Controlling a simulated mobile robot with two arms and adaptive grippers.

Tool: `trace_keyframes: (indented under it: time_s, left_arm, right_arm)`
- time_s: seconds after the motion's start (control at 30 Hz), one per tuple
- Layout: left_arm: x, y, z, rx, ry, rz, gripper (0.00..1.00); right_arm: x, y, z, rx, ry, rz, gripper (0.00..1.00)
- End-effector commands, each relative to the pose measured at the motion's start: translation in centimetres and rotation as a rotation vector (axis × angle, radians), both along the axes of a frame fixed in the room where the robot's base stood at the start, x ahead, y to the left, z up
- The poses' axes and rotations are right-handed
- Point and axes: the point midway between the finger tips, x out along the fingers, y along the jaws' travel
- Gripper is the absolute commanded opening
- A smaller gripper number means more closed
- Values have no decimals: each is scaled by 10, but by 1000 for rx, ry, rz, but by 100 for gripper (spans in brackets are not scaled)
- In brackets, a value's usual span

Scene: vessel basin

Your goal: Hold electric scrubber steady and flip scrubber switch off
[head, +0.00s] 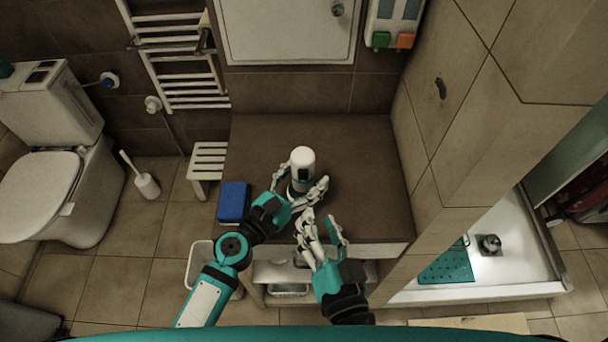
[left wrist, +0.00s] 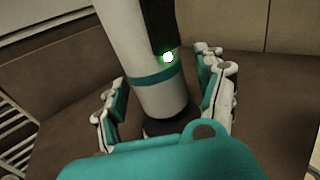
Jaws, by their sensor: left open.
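The electric scrubber (head: 302,158) stands upright on the brown counter, white with a dark panel. In the left wrist view the scrubber (left wrist: 150,70) shows a teal band, a dark strip and a lit green light (left wrist: 168,57); its base is partly hidden by my gripper. My left gripper (head: 302,180) is open with its fingers on either side of the scrubber; in the left wrist view gaps show between the fingers (left wrist: 165,88) and the body. My right gripper (head: 321,218) is open and empty, nearer the counter's front edge. I cannot make out the switch clearly.
A blue box-like object (head: 233,202) lies at the left edge of the brown counter (head: 365,165). A tiled wall (head: 425,130) bounds the counter on the right. Behind and right of the scrubber the counter is clear. A small white stool (head: 208,160) stands at the left.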

Motion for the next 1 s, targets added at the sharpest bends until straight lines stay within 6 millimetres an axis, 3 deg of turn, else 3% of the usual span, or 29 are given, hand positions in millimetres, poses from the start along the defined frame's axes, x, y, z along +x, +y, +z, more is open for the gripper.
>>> trace_keyframes:
  time_s: [0.27,0.8,1.0]
  left_arm:
    - [1,-1,0,-1,1,0,72]
    - [1,-1,0,0,0,0,3]
    - [1,-1,0,0,0,0,0]
  right_arm:
    - [0,0,0,0,0,0,38]
    - [0,0,0,0,0,0,38]
    - [0,0,0,0,0,0,38]
